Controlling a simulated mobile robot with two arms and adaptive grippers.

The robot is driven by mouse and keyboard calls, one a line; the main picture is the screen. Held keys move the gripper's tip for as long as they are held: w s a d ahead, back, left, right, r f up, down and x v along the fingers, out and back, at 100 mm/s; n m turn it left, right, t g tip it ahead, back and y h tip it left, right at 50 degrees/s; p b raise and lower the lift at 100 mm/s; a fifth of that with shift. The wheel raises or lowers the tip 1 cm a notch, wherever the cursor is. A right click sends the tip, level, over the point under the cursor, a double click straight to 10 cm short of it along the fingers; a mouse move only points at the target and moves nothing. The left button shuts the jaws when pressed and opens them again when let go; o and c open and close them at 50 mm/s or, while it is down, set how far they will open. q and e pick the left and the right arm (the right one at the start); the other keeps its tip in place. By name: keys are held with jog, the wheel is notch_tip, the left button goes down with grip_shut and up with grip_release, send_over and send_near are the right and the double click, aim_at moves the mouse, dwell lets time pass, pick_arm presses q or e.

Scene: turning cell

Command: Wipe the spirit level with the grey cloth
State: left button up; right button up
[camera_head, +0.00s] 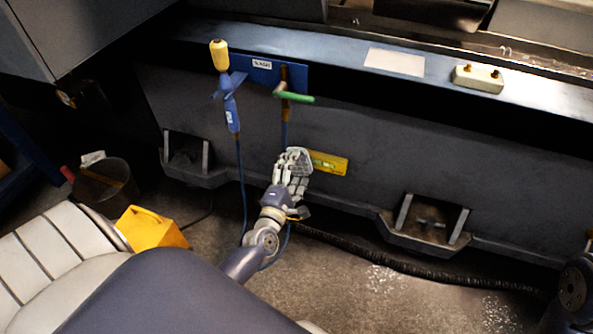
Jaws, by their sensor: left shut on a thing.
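My left gripper (291,172) is in the middle of the head view, in front of the machine's dark front panel. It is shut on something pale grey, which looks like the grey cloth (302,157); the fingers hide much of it. The yellow spirit level (334,164), with a greenish vial, lies just right of the fingers against the panel. Its left end is hidden behind the gripper and cloth. I cannot tell whether the cloth touches it. My right gripper is not in view.
A cream block (478,78) sits on the ledge. A black hose (400,266) crosses the floor.

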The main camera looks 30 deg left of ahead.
pick_arm(q)
jog(key=shift+p+v, duration=0.55)
jog(key=shift+v, duration=2.35)
jog(key=shift+s, duration=0.1)
jog(key=shift+v, duration=1.4)
